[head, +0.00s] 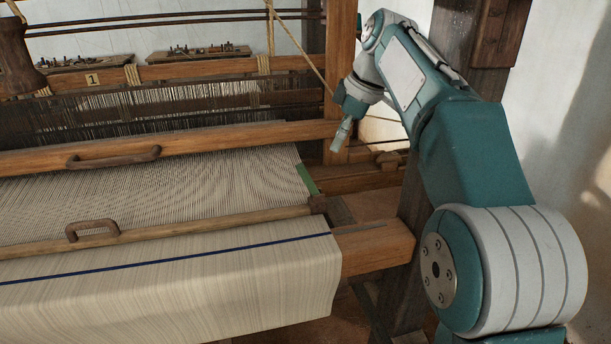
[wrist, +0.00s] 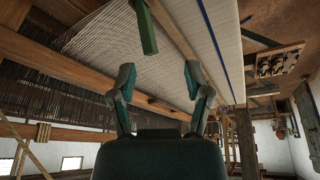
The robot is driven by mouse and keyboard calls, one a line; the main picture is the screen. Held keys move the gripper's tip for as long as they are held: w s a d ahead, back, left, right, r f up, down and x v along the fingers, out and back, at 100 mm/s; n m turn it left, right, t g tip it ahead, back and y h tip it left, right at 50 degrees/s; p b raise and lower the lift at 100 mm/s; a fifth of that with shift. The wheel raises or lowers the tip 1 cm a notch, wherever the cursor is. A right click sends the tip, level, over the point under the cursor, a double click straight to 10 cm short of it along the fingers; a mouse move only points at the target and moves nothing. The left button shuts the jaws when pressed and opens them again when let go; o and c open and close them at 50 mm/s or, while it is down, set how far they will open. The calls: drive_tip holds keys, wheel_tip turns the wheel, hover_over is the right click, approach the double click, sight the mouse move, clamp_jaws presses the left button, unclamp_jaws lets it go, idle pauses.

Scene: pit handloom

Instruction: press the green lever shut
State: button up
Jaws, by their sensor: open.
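The green lever (head: 307,179) is a short slanted bar at the right edge of the striped warp, just above a small brown block on the front beam. In the wrist view the green lever (wrist: 146,28) hangs into the picture from the top, beyond the fingertips and between their lines. My gripper (head: 341,136) is above and to the right of the lever in the head view, apart from it. In the wrist view my gripper (wrist: 158,82) shows two spread fingers with nothing between them.
The beater beam (head: 230,136) with a brown handle (head: 113,158) crosses behind the warp. The cloth beam (head: 170,231) carries another handle (head: 92,229) in front. A wooden post (head: 340,75) and a slanted rope (head: 303,50) stand close to my gripper.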

sight(305, 176)
drive_tip(key=w+a+f+n, duration=0.1)
drive_tip(key=a+f, duration=0.1)
drive_tip(key=f, duration=0.2)
drive_tip(key=w+a+f+n, duration=0.1)
drive_tip(key=w+a+f, duration=0.1)
drive_tip(key=f, duration=0.1)
drive_tip(key=w+a+f+n+g, duration=0.1)
drive_tip(key=a+f+n, duration=0.1)
drive_tip(key=f, duration=0.2)
drive_tip(key=shift+w+a+f+y, duration=0.2)
drive_tip(key=shift+a+f+y, duration=0.1)
